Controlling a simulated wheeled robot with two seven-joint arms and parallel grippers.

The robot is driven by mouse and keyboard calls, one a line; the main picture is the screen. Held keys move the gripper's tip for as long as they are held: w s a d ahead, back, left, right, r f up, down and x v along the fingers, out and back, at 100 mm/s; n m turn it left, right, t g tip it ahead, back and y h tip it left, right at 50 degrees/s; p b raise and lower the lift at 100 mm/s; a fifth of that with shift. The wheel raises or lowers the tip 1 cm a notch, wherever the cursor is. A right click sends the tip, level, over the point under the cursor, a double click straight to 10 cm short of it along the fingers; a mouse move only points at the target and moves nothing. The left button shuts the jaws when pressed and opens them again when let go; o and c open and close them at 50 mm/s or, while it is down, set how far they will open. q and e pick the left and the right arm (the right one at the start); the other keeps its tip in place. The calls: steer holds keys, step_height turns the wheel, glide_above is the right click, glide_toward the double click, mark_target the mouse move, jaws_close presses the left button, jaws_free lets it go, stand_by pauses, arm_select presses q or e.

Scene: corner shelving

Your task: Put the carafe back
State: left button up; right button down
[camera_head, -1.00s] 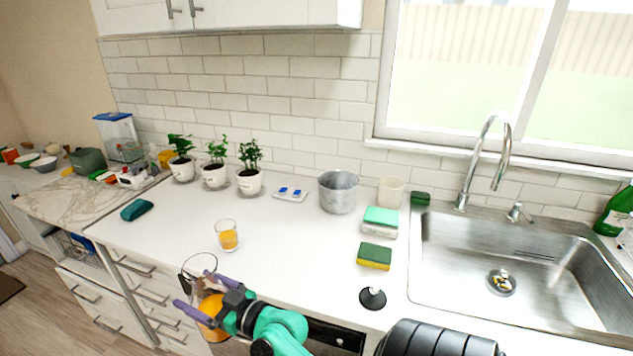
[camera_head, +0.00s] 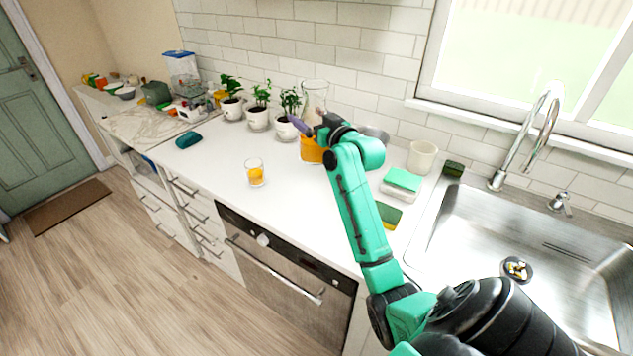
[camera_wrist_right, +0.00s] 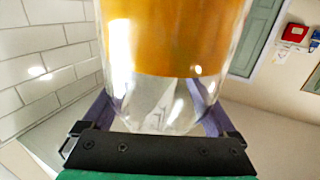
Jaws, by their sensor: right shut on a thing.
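The carafe (camera_head: 312,150) is clear glass with orange juice in its lower part. It looks upright at the back of the counter, right of the potted plants and near the tiled wall. My right gripper (camera_head: 313,130) is shut on it, and one purple finger shows. In the right wrist view the carafe (camera_wrist_right: 175,40) fills the middle between the purple fingers. I cannot tell whether its base touches the counter. My left gripper is out of view.
A glass of juice (camera_head: 256,173) stands on the white counter (camera_head: 225,165). Potted plants (camera_head: 258,117) line the wall. My right arm partly hides a metal pot (camera_head: 374,133) and a yellow-green sponge (camera_head: 389,215). A white cup (camera_head: 422,158) and the sink (camera_head: 510,235) are at right.

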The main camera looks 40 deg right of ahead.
step_height(320, 180, down, 17)
steer(key=shift+f+b, duration=0.2)
steer(key=shift+b, duration=0.1)
jaws_free()
steer(key=shift+w+a, duration=0.1)
steer(key=s+b, duration=0.1)
steer(key=s, duration=0.6)
steer(key=shift+s+a, duration=0.25)
steer(key=shift+a, duration=0.2)
steer(key=shift+r, duration=0.1)
